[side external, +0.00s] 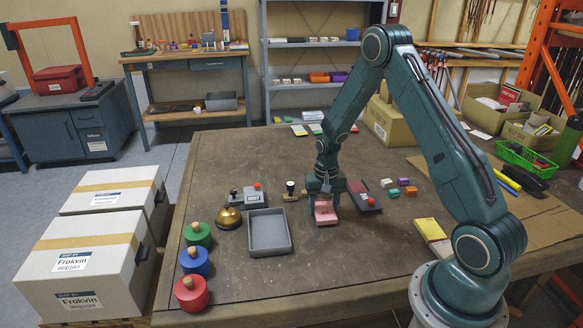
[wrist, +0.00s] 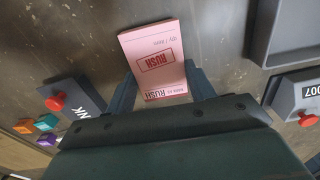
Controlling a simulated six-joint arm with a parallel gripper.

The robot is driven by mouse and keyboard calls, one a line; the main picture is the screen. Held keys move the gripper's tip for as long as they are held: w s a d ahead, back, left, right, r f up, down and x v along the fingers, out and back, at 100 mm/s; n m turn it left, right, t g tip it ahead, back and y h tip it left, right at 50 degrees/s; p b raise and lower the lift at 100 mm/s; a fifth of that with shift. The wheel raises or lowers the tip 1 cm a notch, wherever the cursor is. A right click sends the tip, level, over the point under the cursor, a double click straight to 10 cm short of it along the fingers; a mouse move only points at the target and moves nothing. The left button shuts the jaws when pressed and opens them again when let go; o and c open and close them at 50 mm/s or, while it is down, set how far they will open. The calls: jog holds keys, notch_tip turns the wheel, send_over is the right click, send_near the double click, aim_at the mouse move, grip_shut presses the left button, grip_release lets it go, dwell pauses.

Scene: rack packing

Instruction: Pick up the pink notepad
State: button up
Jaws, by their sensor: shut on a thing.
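The pink notepad (wrist: 156,60) carries red "RUSH" print and sits between the two fingers of my gripper (wrist: 160,92) in the wrist view. My gripper is shut on its near end, one finger on each side. In the side external view the pink notepad (side external: 325,213) shows under my gripper (side external: 325,200), at or just above the table; I cannot tell if it touches. The contact faces of the fingers are hidden.
A grey tray (side external: 269,250) lies left of the notepad. A dark device with a red knob (side external: 364,197) is close on the right. A grey stamping device (side external: 247,199), a brass bell (side external: 230,218) and a yellow pad (side external: 430,229) are nearby.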

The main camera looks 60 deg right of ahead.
aim_at(323, 208)
notch_tip(323, 208, up, 19)
dwell(0.6)
dwell(0.5)
